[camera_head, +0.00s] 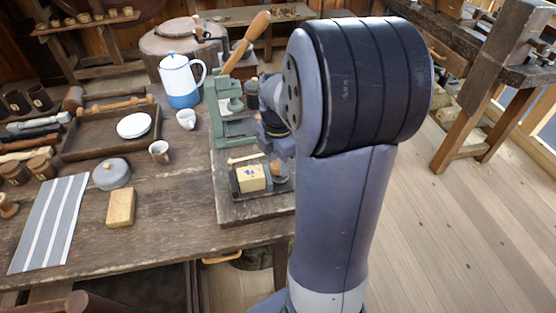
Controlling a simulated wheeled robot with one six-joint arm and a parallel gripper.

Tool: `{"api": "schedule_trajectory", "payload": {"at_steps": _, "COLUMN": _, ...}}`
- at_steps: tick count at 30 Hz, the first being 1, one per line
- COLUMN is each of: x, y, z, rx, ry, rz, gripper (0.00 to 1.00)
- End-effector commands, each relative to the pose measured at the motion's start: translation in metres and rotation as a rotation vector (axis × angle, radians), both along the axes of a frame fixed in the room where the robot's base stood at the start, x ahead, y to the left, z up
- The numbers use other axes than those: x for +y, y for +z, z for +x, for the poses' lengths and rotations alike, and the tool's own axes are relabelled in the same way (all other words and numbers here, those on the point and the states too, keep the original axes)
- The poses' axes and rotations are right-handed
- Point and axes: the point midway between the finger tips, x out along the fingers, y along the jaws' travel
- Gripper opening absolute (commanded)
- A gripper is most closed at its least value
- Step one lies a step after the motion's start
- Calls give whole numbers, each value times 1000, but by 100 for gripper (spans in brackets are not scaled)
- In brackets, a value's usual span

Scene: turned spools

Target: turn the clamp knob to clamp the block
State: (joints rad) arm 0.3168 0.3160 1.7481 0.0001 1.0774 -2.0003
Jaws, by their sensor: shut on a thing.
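A pale wooden block (251,178) with dark blue marks on top sits in a small dark clamp (236,190) on a board at the bench's right end. The clamp knob (278,170) shows as a bit of tan wood at the block's right. My gripper (276,158) points down over the knob and is shut on it. The fingertips and most of the knob are hard to make out behind my wrist. I cannot tell whether the clamp's jaw touches the block.
A green press (231,128) with a long wooden lever (246,42) stands just behind the clamp.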

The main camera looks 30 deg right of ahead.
Motion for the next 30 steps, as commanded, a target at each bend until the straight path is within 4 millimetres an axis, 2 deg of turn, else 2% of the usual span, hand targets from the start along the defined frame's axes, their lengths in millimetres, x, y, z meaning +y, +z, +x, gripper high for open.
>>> {"api": "schedule_trajectory", "payload": {"at_steps": 5, "x": 0, "y": 0, "z": 0, "rx": 0, "ry": 0, "rz": 0, "gripper": 15}}
{"api": "schedule_trajectory", "payload": {"at_steps": 14, "x": 0, "y": 1, "z": 0, "rx": 1, "ry": -42, "rz": 0, "gripper": 15}}
{"api": "schedule_trajectory", "payload": {"at_steps": 20, "x": 0, "y": 2, "z": 0, "rx": 0, "ry": -153, "rz": 0, "gripper": 15}}
{"api": "schedule_trajectory", "payload": {"at_steps": 30, "x": 0, "y": 2, "z": 0, "rx": 0, "ry": -460, "rz": 0, "gripper": 15}}
